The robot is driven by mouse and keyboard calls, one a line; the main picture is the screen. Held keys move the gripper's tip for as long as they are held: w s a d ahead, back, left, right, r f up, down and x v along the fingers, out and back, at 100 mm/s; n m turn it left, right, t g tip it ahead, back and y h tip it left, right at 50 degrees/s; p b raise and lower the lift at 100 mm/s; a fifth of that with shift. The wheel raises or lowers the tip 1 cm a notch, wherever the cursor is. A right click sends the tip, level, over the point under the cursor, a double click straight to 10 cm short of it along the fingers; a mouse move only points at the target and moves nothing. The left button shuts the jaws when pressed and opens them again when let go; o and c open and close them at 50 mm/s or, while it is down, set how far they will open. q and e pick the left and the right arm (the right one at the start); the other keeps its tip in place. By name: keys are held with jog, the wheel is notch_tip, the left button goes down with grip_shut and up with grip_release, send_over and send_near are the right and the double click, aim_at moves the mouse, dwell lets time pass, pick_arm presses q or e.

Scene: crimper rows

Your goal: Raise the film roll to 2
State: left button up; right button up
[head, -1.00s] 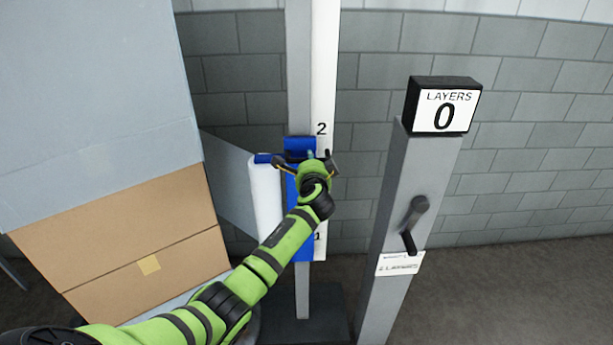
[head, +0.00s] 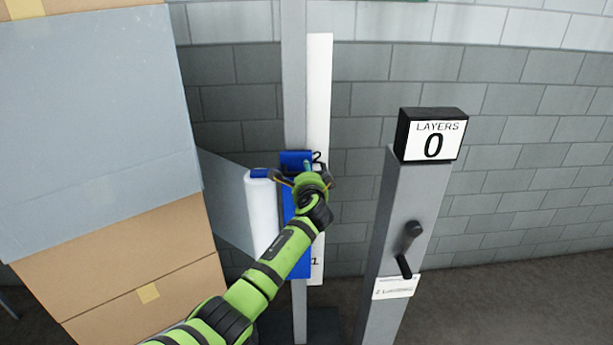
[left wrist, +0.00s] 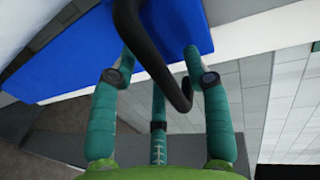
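The white film roll (head: 262,217) stands upright on a blue carriage (head: 292,262) that rides the grey mast (head: 294,75). The carriage top is about level with the "2" on the white scale (head: 319,95); the "1" shows lower down. My left gripper (head: 303,173) is at the carriage's upper part. In the left wrist view its teal fingers (left wrist: 160,62) bend around a bent black handle (left wrist: 150,50) in front of the blue plate, and the handle appears held between them. Part of the fingertips is hidden by the handle. My right gripper is out of view.
Grey film (head: 226,195) stretches from the roll to a tall stack of wrapped boxes (head: 130,255) at left. At right stands a post (head: 385,265) with a black crank (head: 408,245) and a "LAYERS 0" display (head: 433,138). A block wall is behind.

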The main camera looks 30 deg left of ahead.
pick_arm(q)
jog(key=v, duration=1.2)
dwell(0.5)
